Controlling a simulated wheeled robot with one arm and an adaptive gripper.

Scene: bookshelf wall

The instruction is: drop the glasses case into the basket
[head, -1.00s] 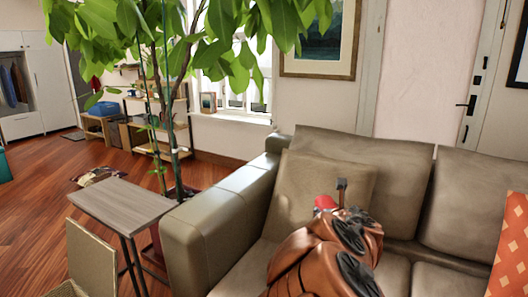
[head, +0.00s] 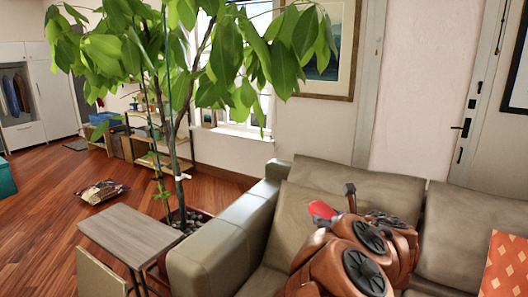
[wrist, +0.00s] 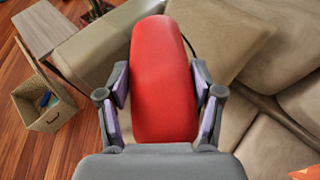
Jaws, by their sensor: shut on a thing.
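The glasses case (wrist: 163,80) is red, smooth and rounded at its far end. My gripper (wrist: 160,78) is shut on it, one finger along each side. In the head view the red case (head: 321,210) shows in part beyond my arm, in front of the sofa back, and most of my gripper is hidden. The basket (wrist: 45,103) is a beige open box on the floor at the left of the wrist view, with something small and blue inside. It is apart from the case. In the head view only a beige panel (head: 98,275) shows at the bottom left, probably the basket's lid.
A brown sofa (head: 215,245) fills the right. A small side table (head: 130,234) stands by its arm, close to the basket. A leafy potted plant (head: 185,215) rises behind the table. Wooden floor is open at the left.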

